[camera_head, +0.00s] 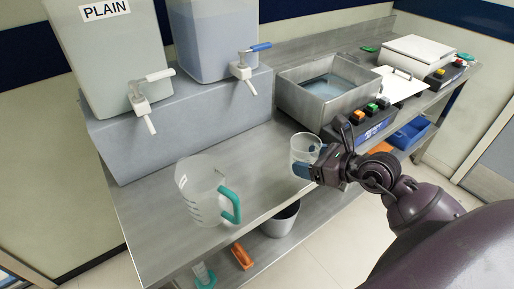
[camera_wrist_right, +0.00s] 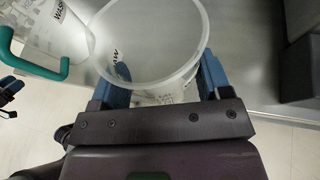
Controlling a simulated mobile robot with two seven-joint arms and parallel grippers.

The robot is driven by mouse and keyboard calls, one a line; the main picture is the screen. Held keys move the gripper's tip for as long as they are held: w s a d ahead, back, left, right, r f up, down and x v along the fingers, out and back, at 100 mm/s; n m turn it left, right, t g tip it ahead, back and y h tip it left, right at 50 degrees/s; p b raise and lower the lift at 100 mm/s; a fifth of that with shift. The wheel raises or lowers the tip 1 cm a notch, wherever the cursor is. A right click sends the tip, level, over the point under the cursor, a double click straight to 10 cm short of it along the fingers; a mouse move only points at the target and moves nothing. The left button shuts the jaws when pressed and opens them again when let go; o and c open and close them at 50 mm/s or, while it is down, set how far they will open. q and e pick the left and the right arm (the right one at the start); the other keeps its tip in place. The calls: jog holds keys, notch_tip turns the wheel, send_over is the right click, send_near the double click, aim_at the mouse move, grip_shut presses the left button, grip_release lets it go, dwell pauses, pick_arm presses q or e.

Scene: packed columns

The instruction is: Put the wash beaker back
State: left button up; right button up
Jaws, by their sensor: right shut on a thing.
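My right gripper (camera_head: 308,170) is shut on a clear beaker (camera_head: 305,147), with blue fingers on its wall. The beaker is upright at the front edge of the steel bench; I cannot tell whether it touches the bench. In the right wrist view the held beaker (camera_wrist_right: 150,45) is open-topped, with partly readable dark letters and no liquid clearly visible. A clear jug (camera_head: 202,190) with a teal handle stands on the bench to the left. Its lettering in the wrist view seems to start with "WAS". A dark part at the wrist view's left edge may be my left gripper (camera_wrist_right: 10,95).
Two liquid tanks, one marked PLAIN (camera_head: 105,50), stand with taps on a grey step (camera_head: 185,118). A steel water bath (camera_head: 325,90) with a control box (camera_head: 372,125) is behind the gripper. A grey bin (camera_head: 280,220) is below. Bench between jug and beaker is clear.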

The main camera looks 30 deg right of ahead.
jog(key=w+a, duration=0.1)
jog(key=w, duration=0.5)
jog(key=w+f, duration=0.1)
jog(key=w, duration=0.5)
jog(key=w+a+f+p, duration=0.1)
jog(key=w, duration=0.6)
jog(key=shift+a+f, duration=0.1)
jog(key=shift+a, duration=0.25)
jog(key=shift+f+b, duration=0.35)
jog(key=shift+f, duration=1.85)
jog(key=shift+w+f, duration=0.15)
jog(key=shift+f, duration=0.15)
jog(key=o, duration=1)
